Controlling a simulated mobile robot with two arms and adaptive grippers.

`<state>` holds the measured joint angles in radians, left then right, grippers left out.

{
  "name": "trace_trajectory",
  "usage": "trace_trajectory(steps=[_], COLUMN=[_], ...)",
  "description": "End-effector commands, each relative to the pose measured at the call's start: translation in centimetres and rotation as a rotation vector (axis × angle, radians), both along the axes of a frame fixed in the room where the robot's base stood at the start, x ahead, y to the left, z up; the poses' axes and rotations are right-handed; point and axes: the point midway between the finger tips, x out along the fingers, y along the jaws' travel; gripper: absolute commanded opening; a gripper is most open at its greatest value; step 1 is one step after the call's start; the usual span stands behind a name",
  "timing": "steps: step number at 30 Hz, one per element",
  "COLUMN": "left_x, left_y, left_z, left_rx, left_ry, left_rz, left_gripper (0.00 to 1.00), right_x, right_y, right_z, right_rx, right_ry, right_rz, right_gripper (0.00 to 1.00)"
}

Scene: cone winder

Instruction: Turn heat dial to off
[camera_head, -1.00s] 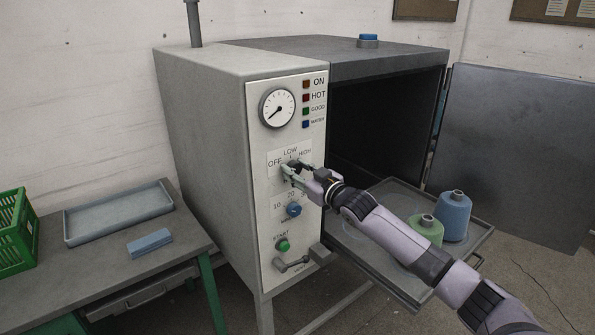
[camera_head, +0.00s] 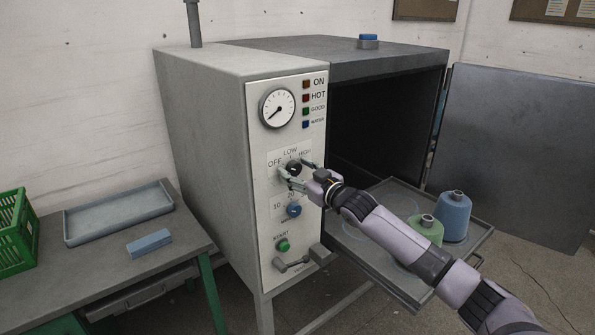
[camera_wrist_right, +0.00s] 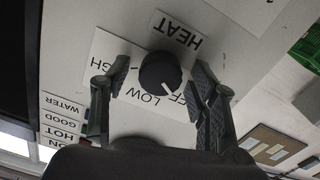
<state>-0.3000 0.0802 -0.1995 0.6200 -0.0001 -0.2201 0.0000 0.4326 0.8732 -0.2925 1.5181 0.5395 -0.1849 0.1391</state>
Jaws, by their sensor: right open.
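The black heat dial (camera_head: 293,168) is on the white front panel of the grey machine (camera_head: 205,125), below the OFF, LOW and HIGH lettering. In the right wrist view, the dial (camera_wrist_right: 160,72) shows a white pointer line aimed between the LOW and OFF lettering, toward the OFF side. My right gripper (camera_head: 298,172) is open, with one finger on each side of the dial. In the wrist view, the gripper (camera_wrist_right: 161,75) has a gap between each finger and the dial. One finger partly covers the OFF label. My left gripper is out of view.
A blue dial (camera_head: 294,210), a green start button (camera_head: 283,245) and a lever (camera_head: 291,264) sit below. A pulled-out tray (camera_head: 385,203) with green and blue cones is at the right, under my right arm. A table (camera_head: 110,262) stands at the left.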

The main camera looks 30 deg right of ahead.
Motion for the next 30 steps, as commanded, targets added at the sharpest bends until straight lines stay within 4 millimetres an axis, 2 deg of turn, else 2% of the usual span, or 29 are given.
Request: trace_trajectory(steps=[7, 11, 30], left_x=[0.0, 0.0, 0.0], left_y=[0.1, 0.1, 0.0], left_z=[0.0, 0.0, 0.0], left_rx=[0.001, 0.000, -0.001], left_ry=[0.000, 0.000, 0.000], left_rz=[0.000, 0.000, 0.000], left_gripper=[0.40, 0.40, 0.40], right_x=[-0.2, -1.1, -10.0], right_y=[0.0, -0.1, -0.8], right_z=[0.0, -0.2, -0.2], right_rx=[0.001, 0.001, 0.001], right_ry=[0.000, 0.002, 0.003], right_rz=[0.000, 0.000, 0.000], right_gripper=[0.54, 0.54, 0.54])
